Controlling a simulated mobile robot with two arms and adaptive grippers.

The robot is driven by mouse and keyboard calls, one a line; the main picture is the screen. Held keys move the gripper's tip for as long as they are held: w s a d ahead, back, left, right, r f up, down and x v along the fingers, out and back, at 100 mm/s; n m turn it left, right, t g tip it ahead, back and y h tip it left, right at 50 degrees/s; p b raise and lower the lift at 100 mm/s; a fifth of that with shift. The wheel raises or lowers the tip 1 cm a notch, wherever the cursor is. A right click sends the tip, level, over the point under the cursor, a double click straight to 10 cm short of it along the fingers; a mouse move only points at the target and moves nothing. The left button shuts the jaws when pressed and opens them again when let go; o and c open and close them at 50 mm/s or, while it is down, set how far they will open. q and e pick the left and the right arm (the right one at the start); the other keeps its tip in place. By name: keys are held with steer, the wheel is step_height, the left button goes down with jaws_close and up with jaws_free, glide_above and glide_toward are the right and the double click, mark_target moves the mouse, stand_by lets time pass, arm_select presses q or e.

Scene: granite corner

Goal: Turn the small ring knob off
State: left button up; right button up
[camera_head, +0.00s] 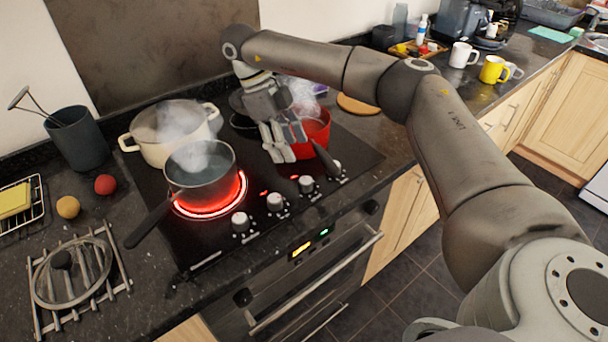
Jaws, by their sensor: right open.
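A row of several light knobs runs along the front of the black hob (165,235): a left knob (240,222), a second knob (275,201), a third knob (306,184) and a right knob (336,168). I cannot tell from their markings which serves the small ring. The front left ring (212,212) glows red under a steaming dark saucepan (200,176). A steaming red pot (318,130) stands on the right side. My right gripper (285,150) is open, pointing down beside the red pot, above and behind the knobs. My left gripper is out of view.
A cream pot (165,140) steams at the back left. The saucepan's dark handle (148,226) sticks out front left; the red pot's dark handle (324,158) reaches toward the knobs. The oven handle (318,280) runs below. A glass lid (72,272) rests on a rack.

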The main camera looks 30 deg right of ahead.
mark_target(306, 180)
steer(key=x, duration=1)
steer(key=c, duration=1)
steer(key=shift+a+n+t+h+b, duration=0.1)
steer(key=shift+n+t+h+b, duration=0.35)
steer(key=shift+n, duration=0.75)
steer(key=shift+r+n, duration=0.1)
steer(key=shift+n, duration=0.2)
